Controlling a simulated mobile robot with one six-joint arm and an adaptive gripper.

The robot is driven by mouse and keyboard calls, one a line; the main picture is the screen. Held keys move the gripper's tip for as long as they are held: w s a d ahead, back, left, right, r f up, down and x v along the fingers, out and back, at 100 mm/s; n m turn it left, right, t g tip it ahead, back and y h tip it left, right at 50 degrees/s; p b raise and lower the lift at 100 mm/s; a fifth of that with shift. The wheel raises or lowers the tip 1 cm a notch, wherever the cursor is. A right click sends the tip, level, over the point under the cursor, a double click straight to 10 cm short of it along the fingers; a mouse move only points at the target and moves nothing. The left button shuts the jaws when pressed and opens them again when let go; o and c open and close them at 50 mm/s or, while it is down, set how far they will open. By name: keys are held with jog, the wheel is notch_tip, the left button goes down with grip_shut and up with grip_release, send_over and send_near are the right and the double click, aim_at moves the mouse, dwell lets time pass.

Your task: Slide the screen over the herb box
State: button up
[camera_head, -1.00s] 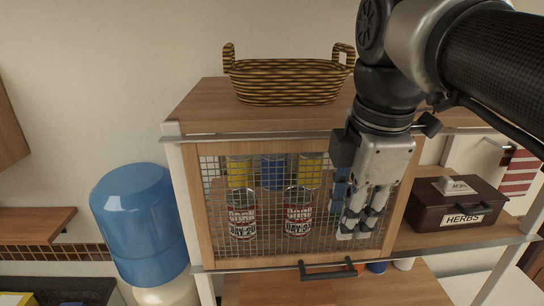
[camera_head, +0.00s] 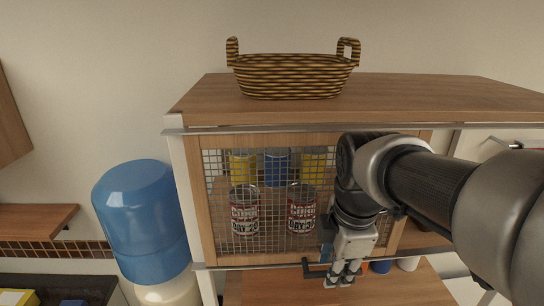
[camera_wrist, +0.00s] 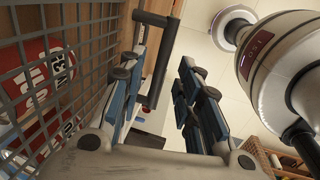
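The screen (camera_head: 203,205), a wire mesh in a wooden frame, covers the left part of the shelf. Its mesh also shows in the wrist view (camera_wrist: 92,45). A dark bar handle (camera_head: 308,272) sticks out at its lower edge; its right part is hidden behind my fingers. My gripper (camera_head: 343,277) is low in front of the screen at this handle. In the wrist view my gripper (camera_wrist: 165,75) is open, with the handle (camera_wrist: 160,60) between its fingers, nearer the left one. I cannot tell whether they touch. The herb box is hidden behind my arm.
Cans with red labels (camera_head: 244,212) stand behind the mesh, with yellow and blue cans (camera_head: 277,165) at the back. A wicker basket (camera_head: 292,78) sits on the cabinet top. A blue water bottle (camera_head: 140,220) stands at the left. A lower shelf (camera_head: 395,290) lies below.

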jog(key=shift+f, duration=0.3)
jog(key=shift+c, duration=0.3)
grip_shut()
dwell(0.3)
